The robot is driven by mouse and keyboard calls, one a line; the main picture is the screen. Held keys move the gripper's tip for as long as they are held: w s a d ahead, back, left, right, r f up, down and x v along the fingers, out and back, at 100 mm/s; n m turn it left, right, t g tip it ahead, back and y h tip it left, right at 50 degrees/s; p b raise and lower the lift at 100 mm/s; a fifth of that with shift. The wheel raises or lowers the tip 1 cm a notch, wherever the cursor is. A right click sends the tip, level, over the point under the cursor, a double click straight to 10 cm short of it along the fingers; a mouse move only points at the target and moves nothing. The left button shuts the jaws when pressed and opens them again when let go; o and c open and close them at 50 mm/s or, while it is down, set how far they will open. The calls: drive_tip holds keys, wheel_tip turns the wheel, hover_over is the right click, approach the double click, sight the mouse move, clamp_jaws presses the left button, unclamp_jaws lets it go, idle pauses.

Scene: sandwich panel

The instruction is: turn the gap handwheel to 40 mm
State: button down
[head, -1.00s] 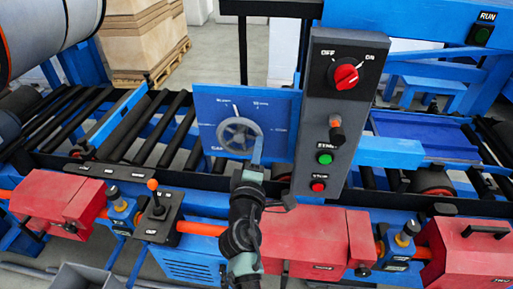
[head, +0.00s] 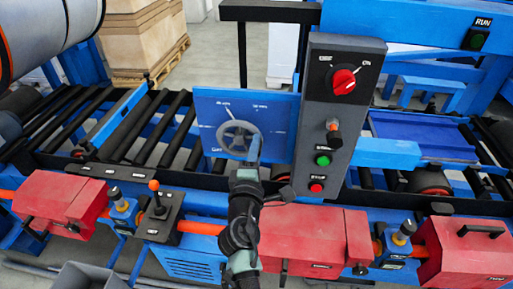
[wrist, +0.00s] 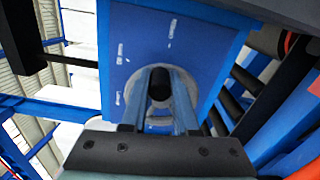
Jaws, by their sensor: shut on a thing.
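The small marks are too blurred to read. My gripper (head: 254,149) reaches up from below to the wheel's right side. In the wrist view my gripper (wrist: 160,98) has its two bluish fingers shut on the black knob (wrist: 159,85) of the handwheel, and the grey wheel (wrist: 160,126) shows partly behind them. My fingers hide part of the rim.
A grey control box (head: 334,120) with a red rotary switch (head: 344,80) and buttons stands close right of the wheel. Red housings (head: 315,240) lie below, and black rollers (head: 130,130) run to the left.

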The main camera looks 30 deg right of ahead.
drive_tip(key=c, duration=0.9)
unclamp_jaws()
drive_tip(key=shift+r, duration=0.25)
drive_tip(key=shift+o, duration=1.1)
drive_tip(key=shift+f, duration=0.1)
drive_tip(key=b+v, duration=0.2)
drive_tip(key=v, duration=1.1)
drive_tip(key=shift+w, duration=0.1)
